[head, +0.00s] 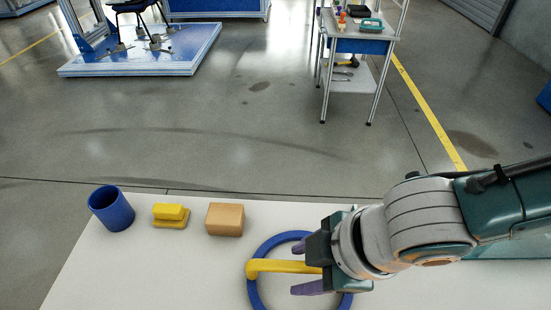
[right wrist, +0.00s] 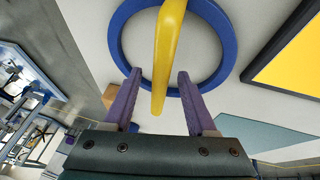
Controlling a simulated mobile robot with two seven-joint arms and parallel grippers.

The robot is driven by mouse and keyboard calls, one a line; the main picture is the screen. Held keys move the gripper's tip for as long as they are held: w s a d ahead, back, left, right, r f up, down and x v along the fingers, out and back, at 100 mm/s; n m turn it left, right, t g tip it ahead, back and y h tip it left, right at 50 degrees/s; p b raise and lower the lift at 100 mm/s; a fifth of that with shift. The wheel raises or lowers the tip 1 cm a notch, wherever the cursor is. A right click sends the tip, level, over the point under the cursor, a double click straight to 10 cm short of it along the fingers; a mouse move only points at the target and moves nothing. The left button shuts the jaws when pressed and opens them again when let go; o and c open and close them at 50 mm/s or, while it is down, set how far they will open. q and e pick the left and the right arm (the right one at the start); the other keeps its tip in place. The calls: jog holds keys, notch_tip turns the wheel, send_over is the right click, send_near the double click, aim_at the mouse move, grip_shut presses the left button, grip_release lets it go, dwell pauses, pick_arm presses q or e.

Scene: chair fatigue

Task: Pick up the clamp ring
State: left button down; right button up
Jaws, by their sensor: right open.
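The clamp ring (head: 253,288) is a blue ring with a yellow bar handle (head: 275,266), lying on the white table. My right gripper (head: 299,267) is over the ring, its purple fingers apart. In the right wrist view my gripper (right wrist: 158,78) has one finger on each side of the yellow handle (right wrist: 166,50), with visible gaps. The blue ring (right wrist: 230,55) lies beyond the fingertips there. Part of the ring and handle is hidden by my gripper in the head view. My left gripper is not in view.
A blue cup (head: 111,212), a yellow stepped block (head: 171,215) and a tan wooden block (head: 225,219) stand left of the ring along the table's far edge. A yellow panel with a dark frame (right wrist: 295,65) shows in the wrist view. A tool cart (head: 357,45) stands beyond on the floor.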

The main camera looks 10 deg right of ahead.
jog(key=shift+f, duration=0.25)
dwell(0.3)
grip_shut()
dwell(1.3)
